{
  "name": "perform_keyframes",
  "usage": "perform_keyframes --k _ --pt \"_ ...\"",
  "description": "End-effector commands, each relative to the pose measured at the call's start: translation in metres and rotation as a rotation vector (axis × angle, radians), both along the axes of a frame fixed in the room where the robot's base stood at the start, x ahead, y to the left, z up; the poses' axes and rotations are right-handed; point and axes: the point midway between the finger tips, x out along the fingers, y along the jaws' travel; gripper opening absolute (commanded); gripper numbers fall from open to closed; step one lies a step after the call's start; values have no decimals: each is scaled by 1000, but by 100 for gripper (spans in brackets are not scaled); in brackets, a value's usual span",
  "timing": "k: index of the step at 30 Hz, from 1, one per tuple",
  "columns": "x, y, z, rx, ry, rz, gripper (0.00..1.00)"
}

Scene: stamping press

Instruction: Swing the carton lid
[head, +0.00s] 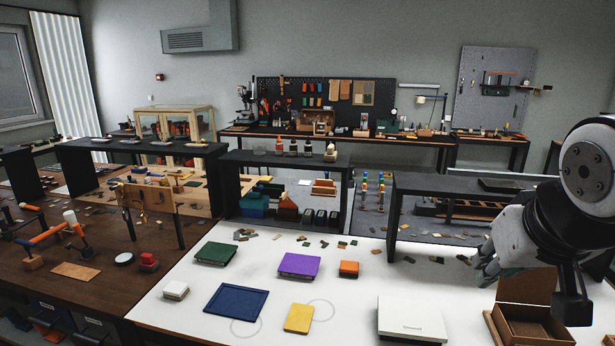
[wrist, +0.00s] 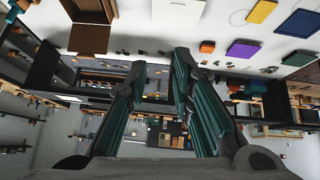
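The brown carton (head: 535,327) is at the lower right of the head view, on the white tabletop, cut off by the bottom edge. Its lid (head: 523,290) appears as a brown panel raised at the back of the open box. In the wrist view, which looks upside down, the carton's dark inside (wrist: 88,11) is at the top left with the lid (wrist: 90,39) beside it. My gripper (head: 486,272) is above and left of the carton, apart from it. In the wrist view its teal fingers (wrist: 158,65) are spread, with nothing between them.
A purple box (head: 299,265), an orange block (head: 348,268) and a yellow box (head: 299,318) lie further left. A dark shelf (head: 440,185) stands behind. White tabletop is free around them.

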Motion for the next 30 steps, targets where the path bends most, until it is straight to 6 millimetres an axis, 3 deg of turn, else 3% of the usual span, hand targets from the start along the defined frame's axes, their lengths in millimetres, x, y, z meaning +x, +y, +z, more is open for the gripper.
perform_keyframes --k 1,3,6,8,9,12,17,30 --pt "-17 20 -2 21 21 40 22" --pt "-39 41 -6 51 60 86 22" --pt "-63 62 -12 81 103 140 22" --pt "-72 70 -14 92 120 161 24" --pt "-76 73 -15 98 128 171 33" --pt "-75 73 -19 86 158 191 35" --pt "-44 50 -34 -14 270 238 35" --pt "83 -64 -97 -444 793 454 35"
